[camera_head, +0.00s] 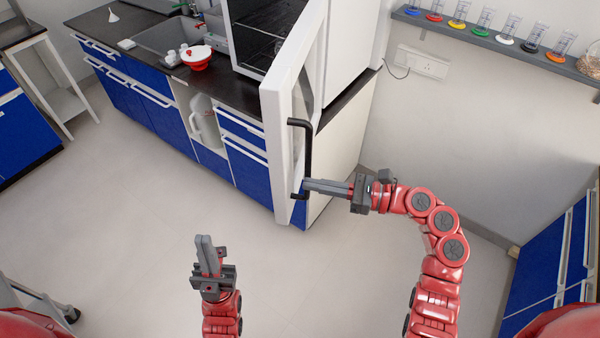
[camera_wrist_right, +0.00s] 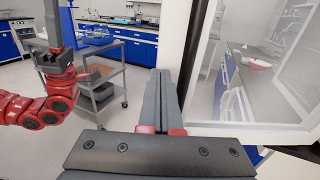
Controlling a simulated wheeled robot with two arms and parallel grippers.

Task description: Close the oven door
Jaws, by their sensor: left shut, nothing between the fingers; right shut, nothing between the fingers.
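The white oven (camera_head: 345,55) stands on the counter at the top centre of the head view. Its door (camera_head: 283,100) is open and swung out toward me, with the dark oven inside (camera_head: 265,30) showing to its left. A black bar handle (camera_head: 308,150) runs down the door's outer side. My right gripper (camera_head: 308,186) is shut, with its tips at the handle's lower part; I cannot tell whether they touch. In the right wrist view, the fingers (camera_wrist_right: 155,105) are beside the dark handle (camera_wrist_right: 196,55), and the door's window (camera_wrist_right: 280,70) is at right. My left gripper (camera_head: 204,242) is shut and empty over the floor.
Blue cabinets (camera_head: 150,115) with a dark counter run to the left, holding a sink and a red-and-white pot (camera_head: 196,60). A wall shelf (camera_head: 500,42) with glassware is at upper right. A grey cart (camera_wrist_right: 105,85) shows in the wrist view.

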